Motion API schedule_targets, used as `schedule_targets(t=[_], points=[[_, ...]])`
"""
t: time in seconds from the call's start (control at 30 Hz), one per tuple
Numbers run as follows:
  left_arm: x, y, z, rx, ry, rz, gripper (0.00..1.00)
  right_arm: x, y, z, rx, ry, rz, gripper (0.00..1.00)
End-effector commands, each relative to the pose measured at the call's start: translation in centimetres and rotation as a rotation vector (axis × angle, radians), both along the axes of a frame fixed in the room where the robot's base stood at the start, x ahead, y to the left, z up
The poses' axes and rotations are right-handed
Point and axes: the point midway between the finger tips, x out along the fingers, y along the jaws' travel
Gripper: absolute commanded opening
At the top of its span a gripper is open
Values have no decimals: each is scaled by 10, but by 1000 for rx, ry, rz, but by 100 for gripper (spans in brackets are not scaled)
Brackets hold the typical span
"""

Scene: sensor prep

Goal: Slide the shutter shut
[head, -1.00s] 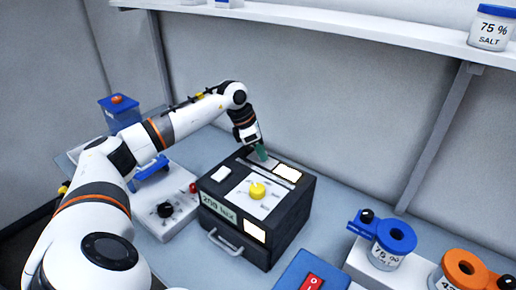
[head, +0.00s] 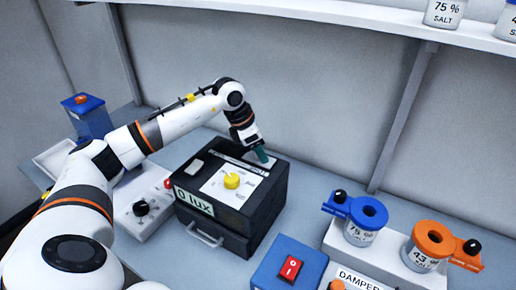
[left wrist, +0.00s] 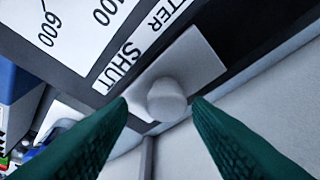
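The shutter is a light plate with a round pale knob (left wrist: 167,98), at the right end of its track on top of the black box (head: 262,212). In the left wrist view the shutter plate (left wrist: 207,58) lies beside the word SHUT (left wrist: 122,66). My left gripper (head: 262,156) is at the box's back right top edge. Its green fingers are apart on either side of the knob, with gaps showing. The box display (head: 194,201) reads 0 lux. No bright opening shows on the box top. My right gripper is not in view.
A yellow knob (head: 232,181) is on the box top. A white control unit (head: 143,209) stands left. A blue switch box (head: 288,266) stands in front right. Blue-lidded (head: 362,220) and orange-lidded jars (head: 428,246) stand right. The wall is close behind.

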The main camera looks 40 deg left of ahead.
Motion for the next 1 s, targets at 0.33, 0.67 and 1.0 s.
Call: schedule_targets(t=[0.33, 0.67, 1.0], points=[[-5, 5, 15, 3, -2, 2, 46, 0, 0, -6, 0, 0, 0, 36], [-25, 21, 79, 3, -5, 1, 46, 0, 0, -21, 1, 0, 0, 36], [-36, 27, 111, 2, 0, -1, 46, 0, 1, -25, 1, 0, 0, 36]])
